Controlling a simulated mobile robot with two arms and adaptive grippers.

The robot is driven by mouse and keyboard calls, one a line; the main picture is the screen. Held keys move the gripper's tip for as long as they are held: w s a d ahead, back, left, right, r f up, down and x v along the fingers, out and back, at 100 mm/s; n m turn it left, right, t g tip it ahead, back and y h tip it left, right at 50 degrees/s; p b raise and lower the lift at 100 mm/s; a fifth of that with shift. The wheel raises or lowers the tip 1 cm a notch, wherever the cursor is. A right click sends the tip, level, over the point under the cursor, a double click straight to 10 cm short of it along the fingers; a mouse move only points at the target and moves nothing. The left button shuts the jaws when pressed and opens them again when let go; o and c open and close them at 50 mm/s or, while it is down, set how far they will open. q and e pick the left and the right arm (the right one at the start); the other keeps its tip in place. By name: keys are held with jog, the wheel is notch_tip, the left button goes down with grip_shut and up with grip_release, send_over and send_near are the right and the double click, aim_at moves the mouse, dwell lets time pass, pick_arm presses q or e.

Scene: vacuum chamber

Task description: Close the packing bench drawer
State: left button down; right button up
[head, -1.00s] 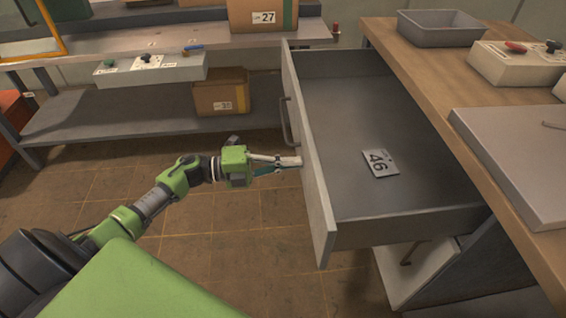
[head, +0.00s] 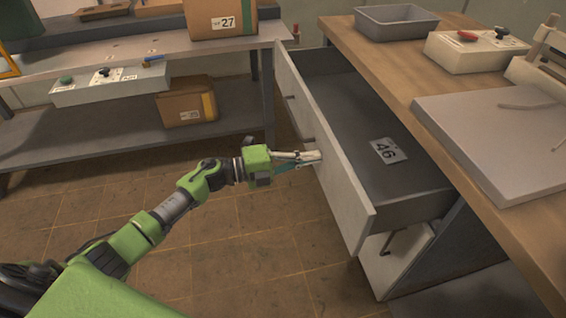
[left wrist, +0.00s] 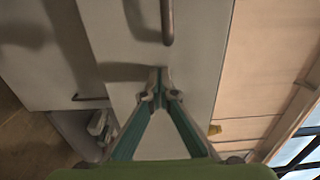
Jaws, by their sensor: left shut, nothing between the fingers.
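The packing bench drawer (head: 398,208) is partly open, sticking out to the left from under the wooden bench top. Its pale front panel (head: 340,190) faces my left arm, and a plate marked 46 (head: 388,151) lies inside. My left gripper (head: 318,156) is shut and empty, its fingertips at the drawer front, apparently touching it. In the left wrist view the closed fingertips (left wrist: 160,75) are against the pale panel, beside the drawer handle (left wrist: 167,22) and not around it. My right gripper is not in view.
The bench top (head: 400,85) carries a grey tray (head: 396,22), a control box (head: 475,50) and a grey slab (head: 495,140). A shelf unit (head: 100,145) with cardboard boxes stands at the back left. The floor left of the drawer is clear.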

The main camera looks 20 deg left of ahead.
pick_arm(q)
jog(key=b+x, duration=0.2)
jog(key=x, duration=0.9)
jog(key=shift+w+d+f, duration=0.1)
jog(key=shift+w+d, duration=0.1)
jog(key=shift+d, duration=0.05)
jog(key=b, duration=0.3)
send_over(379, 162)
jog(key=shift+s+a, duration=0.35)
jog(key=shift+a, duration=0.1)
jog(key=shift+w+d, duration=0.35)
jog(key=shift+d, duration=0.25)
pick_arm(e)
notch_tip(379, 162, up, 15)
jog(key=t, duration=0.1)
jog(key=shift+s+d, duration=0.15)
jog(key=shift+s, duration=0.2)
pick_arm(q)
jog(key=shift+w+r, duration=0.1)
jog(key=shift+r, duration=0.25)
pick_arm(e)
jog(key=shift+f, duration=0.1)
